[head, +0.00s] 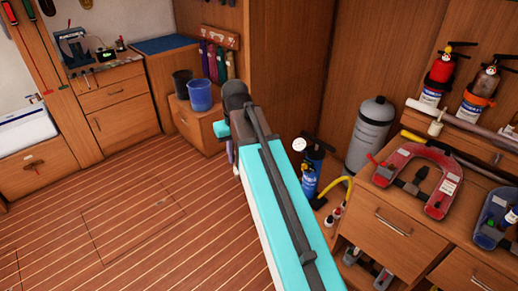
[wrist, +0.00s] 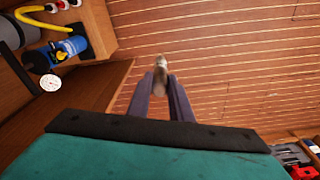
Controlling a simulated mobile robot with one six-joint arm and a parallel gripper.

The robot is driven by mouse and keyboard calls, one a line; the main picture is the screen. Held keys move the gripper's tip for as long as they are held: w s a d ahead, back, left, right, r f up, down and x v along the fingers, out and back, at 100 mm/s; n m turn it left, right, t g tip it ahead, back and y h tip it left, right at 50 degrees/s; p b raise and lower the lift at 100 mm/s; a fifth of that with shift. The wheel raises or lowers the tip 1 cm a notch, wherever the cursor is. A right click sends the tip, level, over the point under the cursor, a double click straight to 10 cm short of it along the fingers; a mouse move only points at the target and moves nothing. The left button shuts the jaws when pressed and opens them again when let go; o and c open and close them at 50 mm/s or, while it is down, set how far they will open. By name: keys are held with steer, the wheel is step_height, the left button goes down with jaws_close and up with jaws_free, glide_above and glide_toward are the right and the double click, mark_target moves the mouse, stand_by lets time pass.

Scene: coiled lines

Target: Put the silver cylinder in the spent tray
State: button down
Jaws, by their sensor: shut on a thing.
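My gripper (wrist: 161,80) is shut on a small, silvery, rounded thing (wrist: 160,63) in the wrist view, which looks like the silver cylinder. It sticks out past the fingertips, above the plank floor. In the head view my arm hides most of the gripper and the held thing. I cannot make out a tray that is clearly the spent tray in either view.
A large grey tank (head: 371,135) and a blue pump (head: 312,170) stand right of my arm. The wooden bench (head: 395,222) holds a red horseshoe-shaped vest (head: 408,172). A blue bucket (head: 200,95) stands on a low cabinet. The plank floor (head: 120,190) is clear at left.

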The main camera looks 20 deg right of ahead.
steer(key=a+f+b, duration=0.1)
steer(key=a, duration=0.7)
steer(key=shift+s+f, duration=0.35)
steer(key=shift+s, duration=0.05)
